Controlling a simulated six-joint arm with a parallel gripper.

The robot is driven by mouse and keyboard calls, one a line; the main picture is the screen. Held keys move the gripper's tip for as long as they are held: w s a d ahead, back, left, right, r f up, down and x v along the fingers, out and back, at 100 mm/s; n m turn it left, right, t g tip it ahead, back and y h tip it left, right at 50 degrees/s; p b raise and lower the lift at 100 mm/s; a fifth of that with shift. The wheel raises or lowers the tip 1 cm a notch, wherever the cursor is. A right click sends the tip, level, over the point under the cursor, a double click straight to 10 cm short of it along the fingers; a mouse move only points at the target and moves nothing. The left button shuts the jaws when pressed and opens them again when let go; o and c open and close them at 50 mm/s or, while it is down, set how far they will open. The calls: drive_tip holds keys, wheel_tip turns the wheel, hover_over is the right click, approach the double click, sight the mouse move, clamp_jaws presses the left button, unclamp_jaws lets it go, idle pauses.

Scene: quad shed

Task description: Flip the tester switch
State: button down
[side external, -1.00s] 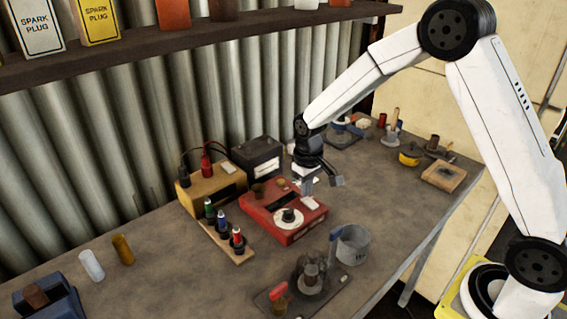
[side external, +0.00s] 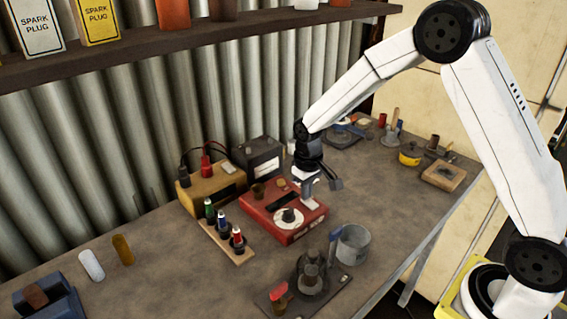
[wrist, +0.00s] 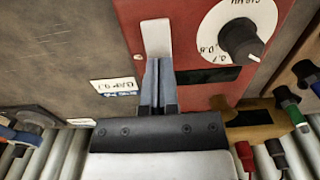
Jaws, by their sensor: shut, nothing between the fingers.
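The red tester box (side external: 268,214) sits on the bench with a white dial and black knob (side external: 288,218) on its top. In the wrist view the red tester face (wrist: 185,22) shows with the dial (wrist: 238,38) at upper right. A white plate (wrist: 155,36) lies on the face just beyond my fingertips; it also shows in the side view (side external: 314,204). My gripper (side external: 306,196) is shut and empty, pointing down over the plate end of the tester. The shut fingers (wrist: 158,64) overlap the plate. I cannot make out the switch lever, and contact is unclear.
A yellow box (side external: 209,189) and a dark battery-like box (side external: 260,160) stand behind the tester. A wooden rack with several coloured-top pieces (side external: 226,242) is at its left. A grey metal cup (side external: 352,245) and a dark stand (side external: 310,275) are in front.

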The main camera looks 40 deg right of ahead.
drive_tip(key=shift+f, duration=0.25)
drive_tip(key=shift+r, duration=3.5)
drive_tip(key=shift+s, duration=0.2)
drive_tip(key=s+f+t, duration=0.1)
drive_tip(key=s+t, duration=0.1)
drive_tip(key=s, duration=1.5)
drive_tip(key=shift+a+t, duration=0.3)
drive_tip(key=shift+a, duration=0.05)
